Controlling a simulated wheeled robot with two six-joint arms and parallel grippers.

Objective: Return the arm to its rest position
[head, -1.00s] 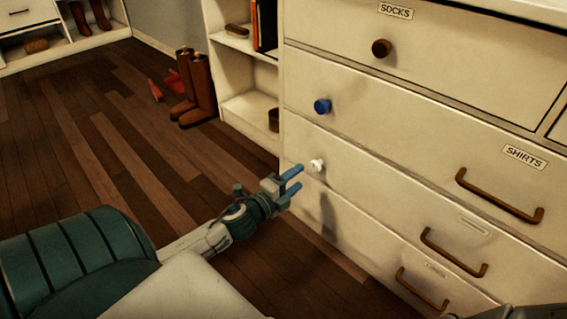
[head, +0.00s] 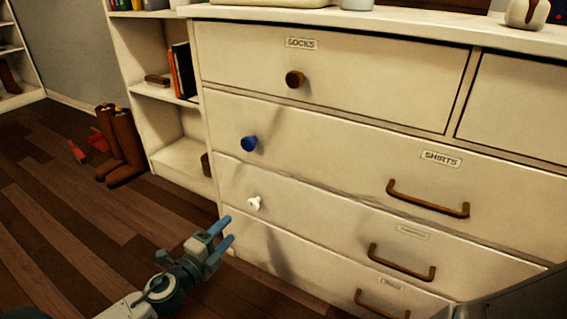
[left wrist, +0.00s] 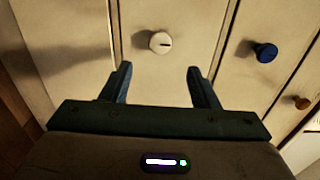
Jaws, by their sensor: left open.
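My left gripper (head: 222,233) is in the lower left of the head view, in front of the dresser (head: 350,72). Its two blue fingers are apart and empty. In the left wrist view the open fingers (left wrist: 160,82) point at the dresser's drawer fronts. The white knob (head: 254,203) is just beyond the fingertips in the head view. It also shows in the left wrist view (left wrist: 160,42), above the gap between the fingers and apart from them. My right gripper is not seen.
The dresser has a brown knob (head: 294,79), a blue knob (head: 249,143) and several bar handles, one under the shirts label (head: 428,198). A shelf unit (head: 150,60) adjoins it at left. Brown boots (head: 122,148) stand on the floor.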

